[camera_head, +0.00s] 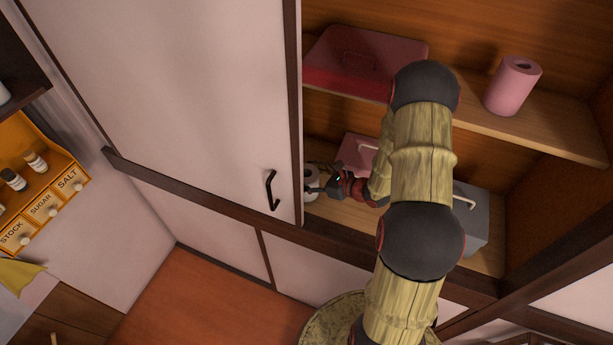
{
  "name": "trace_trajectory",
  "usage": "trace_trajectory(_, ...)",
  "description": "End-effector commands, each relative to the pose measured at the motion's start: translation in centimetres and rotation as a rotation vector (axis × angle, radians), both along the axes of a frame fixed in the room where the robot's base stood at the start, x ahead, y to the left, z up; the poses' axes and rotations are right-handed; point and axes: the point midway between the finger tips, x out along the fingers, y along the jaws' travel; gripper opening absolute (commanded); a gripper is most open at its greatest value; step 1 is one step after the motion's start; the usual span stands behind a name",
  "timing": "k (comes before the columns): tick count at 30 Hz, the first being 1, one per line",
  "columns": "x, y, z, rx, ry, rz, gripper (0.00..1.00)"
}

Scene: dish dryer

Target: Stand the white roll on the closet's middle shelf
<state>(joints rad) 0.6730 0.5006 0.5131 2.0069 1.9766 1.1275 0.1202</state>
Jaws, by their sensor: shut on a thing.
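The white roll (311,175) shows as a small pale shape at the left end of the closet's lower visible shelf (343,212), partly hidden by the door edge and my gripper. My gripper (316,186) is shut on it. I cannot tell whether the roll touches the shelf or is held just above it. The upper visible shelf (480,115) carries a red box (345,65) and a pink roll (512,85) standing upright. Which of these shelves is the middle one is not clear from this view.
The sliding door (180,90) with a black handle (271,190) covers the closet's left side, close to my gripper. A pink box (358,150) and a grey box (470,215) stand on the lower visible shelf. My arm hides the space between them.

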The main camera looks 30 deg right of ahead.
Motion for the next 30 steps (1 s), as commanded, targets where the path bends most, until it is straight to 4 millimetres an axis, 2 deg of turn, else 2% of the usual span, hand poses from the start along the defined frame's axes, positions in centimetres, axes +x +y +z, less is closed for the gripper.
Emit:
trace_trajectory(8,0.02,-0.01,-0.33,0.0,-0.001,0.0,0.36)
trace_trajectory(9,0.01,-0.01,-0.23,0.0,0.0,0.0,0.67)
trace_trajectory(17,0.01,-0.01,-0.17,0.0,0.0,0.0,0.82)
trace_trajectory(30,-0.02,-0.04,0.32,0.0,-0.001,-0.001,0.83)
